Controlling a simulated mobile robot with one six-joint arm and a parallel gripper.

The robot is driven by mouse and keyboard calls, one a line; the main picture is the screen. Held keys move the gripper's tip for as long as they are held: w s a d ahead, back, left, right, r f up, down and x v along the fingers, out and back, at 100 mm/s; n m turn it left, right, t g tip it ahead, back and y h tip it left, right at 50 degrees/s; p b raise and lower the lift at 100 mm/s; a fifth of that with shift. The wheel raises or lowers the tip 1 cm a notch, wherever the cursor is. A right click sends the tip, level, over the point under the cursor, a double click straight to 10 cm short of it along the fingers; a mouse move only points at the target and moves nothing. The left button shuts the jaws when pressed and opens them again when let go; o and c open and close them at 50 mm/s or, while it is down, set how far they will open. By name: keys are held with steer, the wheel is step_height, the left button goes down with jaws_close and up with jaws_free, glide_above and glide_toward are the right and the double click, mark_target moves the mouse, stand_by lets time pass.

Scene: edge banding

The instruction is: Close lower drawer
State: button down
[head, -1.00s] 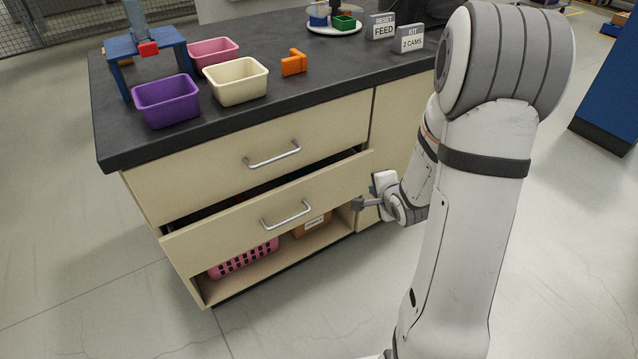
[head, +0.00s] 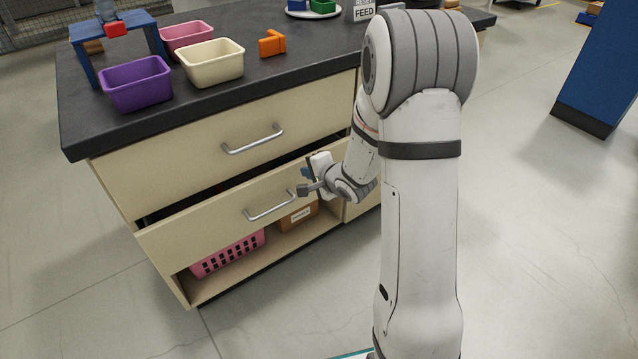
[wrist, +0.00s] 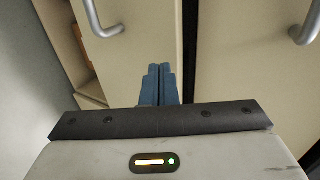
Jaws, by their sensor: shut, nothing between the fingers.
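The lower drawer (head: 200,222) is partly pulled out below the closed upper drawer (head: 185,165). A dark gap shows along its top edge. Its silver bar handle (head: 270,207) is on the front, and the handle also shows at the upper left of the wrist view (wrist: 98,20). My gripper (head: 303,190) is in front of the right part of the lower drawer's face, to the right of the handle. In the wrist view my gripper's blue fingers (wrist: 160,82) are together and empty, pointing at the cream front. I cannot tell whether they touch it.
Below the drawer, an open shelf holds a pink basket (head: 230,255) and a brown box (head: 298,217). The dark countertop (head: 200,115) carries purple, cream and pink bins and an orange part (head: 271,43). The floor in front is clear.

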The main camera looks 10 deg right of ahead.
mark_target(295, 160)
steer(key=shift+w+a, duration=0.25)
steer(key=shift+w, duration=0.3)
steer(key=shift+w+a, duration=0.2)
steer(key=shift+w, duration=0.35)
steer(key=w, duration=0.1)
steer(key=w+a+p, duration=0.1)
steer(key=w+p, duration=0.1)
steer(key=w, duration=0.1)
steer(key=shift+a+r, duration=0.2)
steer(key=shift+a, duration=0.15)
steer(key=shift+w+a+r, duration=0.1)
